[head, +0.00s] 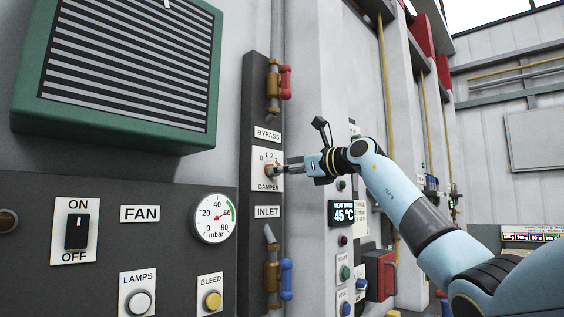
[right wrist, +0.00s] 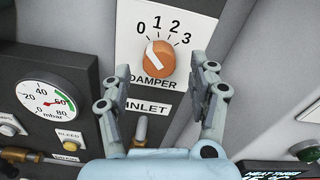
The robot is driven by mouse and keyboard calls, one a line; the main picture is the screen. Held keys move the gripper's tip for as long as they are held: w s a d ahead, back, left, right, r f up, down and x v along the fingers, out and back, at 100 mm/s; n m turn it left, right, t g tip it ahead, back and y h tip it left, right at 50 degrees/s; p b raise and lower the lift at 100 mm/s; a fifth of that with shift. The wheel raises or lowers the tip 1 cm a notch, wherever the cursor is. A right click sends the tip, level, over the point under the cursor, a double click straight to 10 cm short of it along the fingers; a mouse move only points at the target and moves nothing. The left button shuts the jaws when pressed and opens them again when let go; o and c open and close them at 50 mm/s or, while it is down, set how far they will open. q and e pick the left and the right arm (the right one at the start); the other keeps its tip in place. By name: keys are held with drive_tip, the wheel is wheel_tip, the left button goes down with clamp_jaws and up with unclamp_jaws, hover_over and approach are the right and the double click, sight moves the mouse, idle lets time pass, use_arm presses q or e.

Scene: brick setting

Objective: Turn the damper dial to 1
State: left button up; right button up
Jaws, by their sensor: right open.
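The damper dial (right wrist: 160,60) is an orange knob with a white pointer line on a white plate (right wrist: 190,15) marked 0, 1, 2, 3. Its pointer leans up and left, towards the 0. In the head view the dial (head: 270,172) is partly hidden by my right gripper (head: 282,169), which reaches it from the right. In the right wrist view my right gripper (right wrist: 157,80) is open and empty, with a finger to the lower left and to the right of the dial. I cannot tell whether either finger touches it. My left gripper is not in view.
The INLET label (head: 267,212) and a blue-handled valve (head: 286,279) are below the dial; a red-handled valve (head: 286,82) is above. A gauge (head: 214,218), fan switch (head: 77,231) and green-framed vent (head: 125,70) are left. A display (head: 342,213) is right, below my arm.

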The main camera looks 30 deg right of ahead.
drive_tip(key=shift+x, duration=0.8)
drive_tip(key=c, duration=1.1)
drive_tip(key=shift+c, duration=0.2)
